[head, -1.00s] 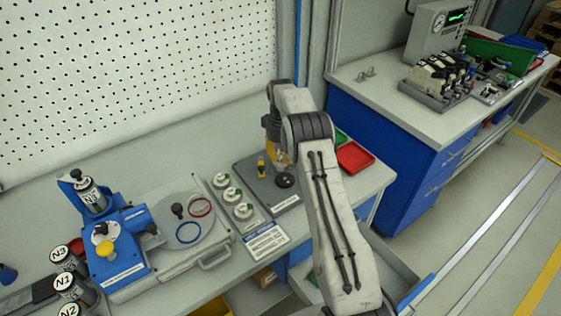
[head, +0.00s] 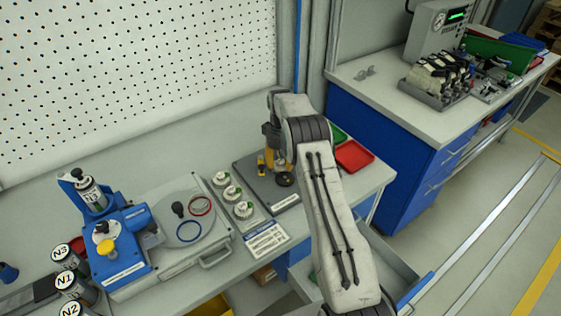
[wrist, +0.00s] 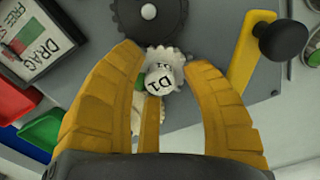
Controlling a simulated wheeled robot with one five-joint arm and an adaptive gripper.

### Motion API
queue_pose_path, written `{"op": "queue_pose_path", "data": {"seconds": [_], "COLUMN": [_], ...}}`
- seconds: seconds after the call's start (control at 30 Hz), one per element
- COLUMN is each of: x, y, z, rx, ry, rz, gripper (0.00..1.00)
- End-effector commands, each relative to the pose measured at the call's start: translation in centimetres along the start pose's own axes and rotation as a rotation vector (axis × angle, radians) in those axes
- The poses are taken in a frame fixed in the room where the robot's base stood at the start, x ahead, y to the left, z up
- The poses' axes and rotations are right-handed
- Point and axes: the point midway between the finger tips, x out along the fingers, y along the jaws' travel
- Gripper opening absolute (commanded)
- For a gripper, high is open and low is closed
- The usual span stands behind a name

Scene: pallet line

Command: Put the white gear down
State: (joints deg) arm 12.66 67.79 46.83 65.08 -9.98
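The white gear (wrist: 164,60), with a round hub marked D1, sits beside a dark gear (wrist: 150,20) in the wrist view; their teeth are close or touching. My gripper (wrist: 167,60) has its two yellow fingers on either side of the white gear, with gaps beside the hub. It looks open. Another pale toothed part (wrist: 150,116) shows lower between the fingers, partly hidden by the hub. In the head view my gripper (head: 271,160) is low over the dark grey plate (head: 284,202), and my arm hides the white gear.
A yellow bar with a black knob (wrist: 280,39) stands right of the fingers. A label board (wrist: 40,38) and red and green trays lie left.

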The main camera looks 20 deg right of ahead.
Motion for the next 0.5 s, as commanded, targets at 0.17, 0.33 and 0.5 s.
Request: {"op": "queue_pose_path", "data": {"seconds": [0.17, 0.33, 0.5], "x": [0.0, -0.6, -2.3], "y": [0.0, 0.0, 0.0], "z": [0.0, 0.0, -0.1], "rx": [0.000, 0.000, 0.000], "ry": [0.000, 0.001, 0.004], "rz": [0.000, 0.000, 0.001], "gripper": [0.43, 0.43, 0.43]}}
